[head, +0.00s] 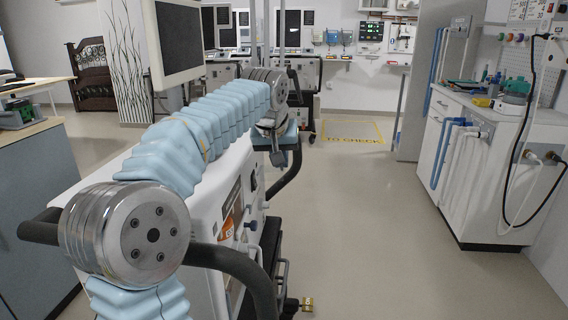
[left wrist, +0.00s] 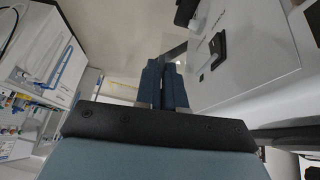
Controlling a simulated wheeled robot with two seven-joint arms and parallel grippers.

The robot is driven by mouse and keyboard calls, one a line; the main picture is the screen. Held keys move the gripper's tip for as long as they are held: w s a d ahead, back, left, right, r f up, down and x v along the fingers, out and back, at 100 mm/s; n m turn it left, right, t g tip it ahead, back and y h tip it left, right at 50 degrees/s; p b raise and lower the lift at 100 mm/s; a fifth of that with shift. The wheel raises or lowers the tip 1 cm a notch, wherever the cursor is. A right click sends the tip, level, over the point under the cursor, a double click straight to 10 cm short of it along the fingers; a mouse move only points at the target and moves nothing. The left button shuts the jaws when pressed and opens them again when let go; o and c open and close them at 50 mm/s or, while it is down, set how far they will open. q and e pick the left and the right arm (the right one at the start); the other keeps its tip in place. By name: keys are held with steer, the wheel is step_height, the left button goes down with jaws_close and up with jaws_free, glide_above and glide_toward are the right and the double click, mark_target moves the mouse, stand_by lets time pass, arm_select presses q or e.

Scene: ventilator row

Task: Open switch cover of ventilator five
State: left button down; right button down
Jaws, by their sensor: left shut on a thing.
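A white ventilator (head: 210,222) stands below and behind my left arm; I cannot read a number on it. The left wrist view shows its white panel (left wrist: 248,75) with a black switch (left wrist: 217,48). A thin clear flap, seemingly the switch cover (left wrist: 178,48), stands out from the panel beside the switch. My left gripper (left wrist: 165,66) has its blue fingers close together on this flap, mostly hiding its held edge. In the head view, my left gripper (head: 279,158) points down at the far end of the ventilator. My right gripper is not in view.
A monitor (head: 178,42) rises at the left above my arm. A dark curved handle (head: 288,178) runs along the ventilator's right side. A white cabinet (head: 485,165) with hoses stands at the right. The floor between is clear.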

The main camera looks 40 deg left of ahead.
arm_select(q)
steer(key=shift+s+a+r+n+t+h, duration=0.3)
steer(key=shift+a+r+t+h, duration=0.2)
steer(key=shift+h, duration=0.3)
steer(key=c, duration=1.2)
jaws_free()
steer(key=shift+c, duration=0.2)
steer(key=v, duration=1.3)
steer(key=shift+s+r, duration=0.25)
steer(key=shift+s, duration=0.05)
